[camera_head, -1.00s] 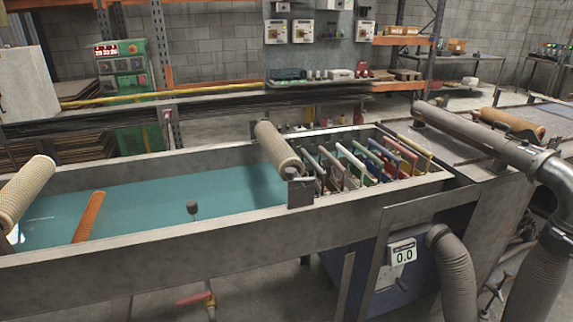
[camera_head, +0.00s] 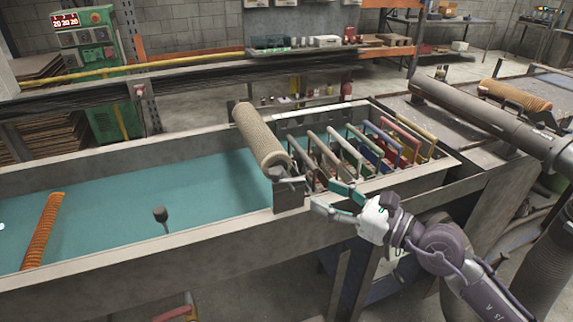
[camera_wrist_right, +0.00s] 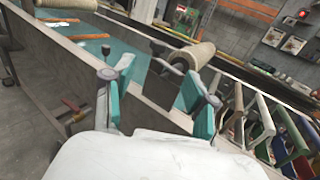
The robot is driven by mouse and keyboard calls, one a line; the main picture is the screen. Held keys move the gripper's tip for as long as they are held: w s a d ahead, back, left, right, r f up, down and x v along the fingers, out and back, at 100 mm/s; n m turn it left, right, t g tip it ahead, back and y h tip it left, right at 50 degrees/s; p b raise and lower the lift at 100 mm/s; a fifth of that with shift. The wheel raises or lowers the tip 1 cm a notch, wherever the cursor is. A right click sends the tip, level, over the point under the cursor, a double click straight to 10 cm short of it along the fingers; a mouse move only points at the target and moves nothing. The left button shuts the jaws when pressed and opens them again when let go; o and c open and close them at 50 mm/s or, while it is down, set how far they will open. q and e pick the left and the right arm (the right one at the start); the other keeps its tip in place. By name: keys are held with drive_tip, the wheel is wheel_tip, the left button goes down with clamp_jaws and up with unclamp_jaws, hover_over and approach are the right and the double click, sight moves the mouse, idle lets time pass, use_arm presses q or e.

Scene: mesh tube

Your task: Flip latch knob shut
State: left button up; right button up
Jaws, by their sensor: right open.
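A beige mesh tube (camera_head: 260,138) lies across the trough, and it also shows in the right wrist view (camera_wrist_right: 195,56). Its near end meets a grey bracket (camera_head: 289,197) on the trough's front wall, with a small metal latch knob (camera_head: 290,180) on top. My right gripper (camera_head: 328,197) is open and empty, just right of the bracket, its fingers pointing at it. I see a gap between the fingertips and the knob; depth is hard to judge. In the right wrist view the open fingers (camera_wrist_right: 163,95) frame the bracket area. My left gripper is not in view.
The trough (camera_head: 150,262) has a teal bed. A dark round knob on a stem (camera_head: 160,214) and an orange roll (camera_head: 42,232) are to the left. Several coloured frames (camera_head: 372,145) stand in the right section. A thick grey pipe (camera_head: 485,115) runs behind my right arm.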

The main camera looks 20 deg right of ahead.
sight(281, 174)
drive_tip(key=p+x, duration=0.3)
drive_tip(key=x, duration=0.9)
drive_tip(key=shift+w+a+r+p, duration=0.1)
drive_tip(key=shift+w+a+p, duration=0.15)
drive_tip(key=shift+w+p, duration=0.1)
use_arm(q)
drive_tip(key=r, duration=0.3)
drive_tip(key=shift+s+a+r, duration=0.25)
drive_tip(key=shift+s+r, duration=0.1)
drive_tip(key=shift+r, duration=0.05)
use_arm(e)
drive_tip(key=shift+w+a, duration=0.2)
drive_tip(key=shift+w, duration=0.1)
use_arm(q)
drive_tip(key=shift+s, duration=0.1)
